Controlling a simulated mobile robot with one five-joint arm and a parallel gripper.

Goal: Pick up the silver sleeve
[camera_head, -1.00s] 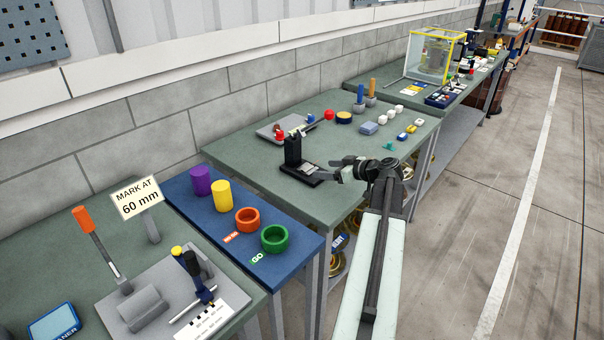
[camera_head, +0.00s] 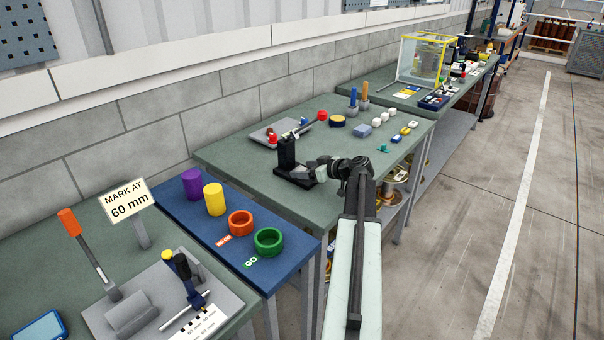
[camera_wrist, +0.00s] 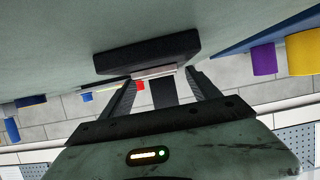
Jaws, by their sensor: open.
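A black stand (camera_head: 287,153) with an upright post and flat base is on the green middle bench. The wrist view is upside down. There my gripper (camera_wrist: 160,84) is open, with the black post (camera_wrist: 164,93) visible between its fingers and the stand's dark base (camera_wrist: 147,52) just beyond the tips. A thin pale strip (camera_wrist: 155,72) shows by the base; I cannot tell what it is.
A grey plate (camera_head: 268,134) with red-knobbed parts lies behind the stand. Small blocks (camera_head: 380,121) are farther along the bench. A blue mat (camera_head: 185,208) to the left holds purple and yellow cylinders and orange and green rings.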

